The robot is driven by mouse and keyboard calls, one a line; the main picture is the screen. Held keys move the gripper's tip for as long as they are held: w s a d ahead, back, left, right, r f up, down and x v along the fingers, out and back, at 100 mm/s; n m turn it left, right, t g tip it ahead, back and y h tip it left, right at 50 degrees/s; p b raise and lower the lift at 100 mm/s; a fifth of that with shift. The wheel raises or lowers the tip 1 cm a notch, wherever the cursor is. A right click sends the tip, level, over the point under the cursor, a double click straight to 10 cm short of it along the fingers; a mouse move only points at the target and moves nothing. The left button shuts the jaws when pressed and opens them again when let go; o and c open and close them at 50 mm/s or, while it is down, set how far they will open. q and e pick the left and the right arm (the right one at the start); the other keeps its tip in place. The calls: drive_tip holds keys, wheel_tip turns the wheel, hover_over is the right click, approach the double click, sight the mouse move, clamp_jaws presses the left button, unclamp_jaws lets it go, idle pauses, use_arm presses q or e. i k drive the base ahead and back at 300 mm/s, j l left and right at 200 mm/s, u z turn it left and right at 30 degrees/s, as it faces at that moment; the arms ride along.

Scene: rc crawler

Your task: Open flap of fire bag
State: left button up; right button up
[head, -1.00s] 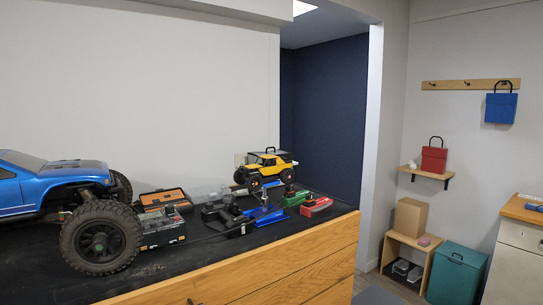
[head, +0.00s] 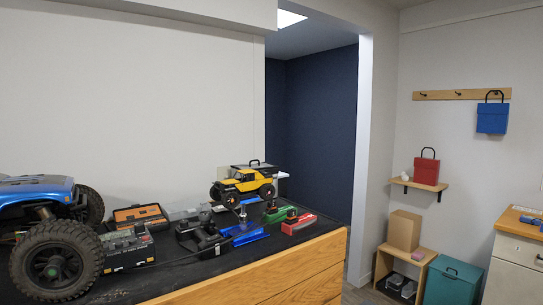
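A red bag (head: 426,168) with a black loop handle stands upright on a small wall shelf at the right. A blue bag (head: 492,118) with a black handle hangs from a hook rail above it. Both look closed, and no lettering can be read, so I cannot tell which is the fire bag. Both are far from me across the room. Neither of my grippers is in view.
A black-topped wooden bench (head: 300,262) fills the lower left. It carries a large blue truck (head: 40,190), a yellow crawler (head: 243,184) and several tools. A low stand (head: 408,268), a teal bin (head: 453,282) and a cabinet (head: 517,250) stand at the right. A doorway opens mid-picture.

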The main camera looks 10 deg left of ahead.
sight(260, 166)
drive_tip(key=i+l+z, duration=0.55)
drive_tip(key=i+z, duration=0.2)
drive_tip(key=i, duration=0.15)
drive_tip(key=i+z, duration=0.45)
drive_tip(key=i, duration=0.95)
drive_tip(key=i+u, duration=0.45)
drive_tip(key=i+l+u, duration=0.3)
drive_tip(key=i+u, duration=0.2)
drive_tip(key=i, duration=0.15)
